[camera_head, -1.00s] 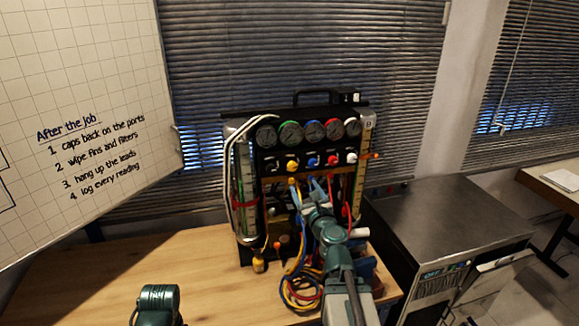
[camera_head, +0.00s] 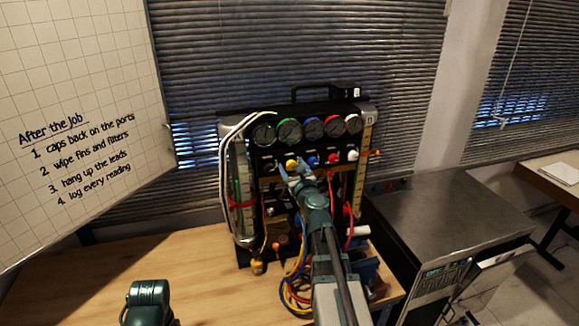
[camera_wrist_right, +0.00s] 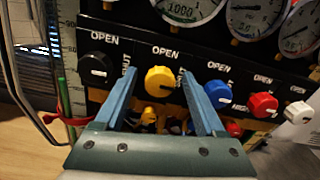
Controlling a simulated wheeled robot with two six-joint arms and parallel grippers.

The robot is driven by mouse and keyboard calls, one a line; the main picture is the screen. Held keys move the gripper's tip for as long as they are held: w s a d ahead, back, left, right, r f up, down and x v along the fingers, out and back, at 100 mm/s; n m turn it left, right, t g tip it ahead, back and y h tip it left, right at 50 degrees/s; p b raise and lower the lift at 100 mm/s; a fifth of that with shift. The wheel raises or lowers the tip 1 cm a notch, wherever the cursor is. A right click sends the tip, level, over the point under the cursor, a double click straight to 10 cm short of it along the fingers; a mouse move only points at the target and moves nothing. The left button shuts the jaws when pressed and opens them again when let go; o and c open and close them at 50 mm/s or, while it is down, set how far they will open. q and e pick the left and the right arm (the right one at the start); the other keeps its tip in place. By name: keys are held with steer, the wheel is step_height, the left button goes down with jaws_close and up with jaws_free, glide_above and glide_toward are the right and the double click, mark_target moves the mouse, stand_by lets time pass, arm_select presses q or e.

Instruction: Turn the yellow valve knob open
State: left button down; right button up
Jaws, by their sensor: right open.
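The yellow valve knob (camera_head: 291,164) is on the black gauge panel, under the row of gauges. In the right wrist view the yellow knob (camera_wrist_right: 159,81) shows between my two blue fingers, below the word OPEN. My right gripper (camera_head: 292,170) is open in front of the panel, with its fingertips (camera_wrist_right: 157,78) one on each side of the knob. I cannot tell whether the fingers touch it. In the head view the fingers partly cover the knob's lower side. My left arm shows only as a part at the bottom left; its gripper is out of view.
A black knob (camera_wrist_right: 95,68) sits left of the yellow one; blue (camera_wrist_right: 218,94), red (camera_wrist_right: 263,105) and white (camera_wrist_right: 298,112) knobs sit to the right. Coloured hoses (camera_head: 290,285) hang below the panel. The wooden bench (camera_head: 205,275) is clear at the left.

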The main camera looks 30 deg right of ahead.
jaws_close()
stand_by(0.3)
steer(key=n, duration=0.4)
steer(key=shift+n, duration=0.4)
steer(key=n, duration=0.9)
steer(key=shift+n, duration=2.1)
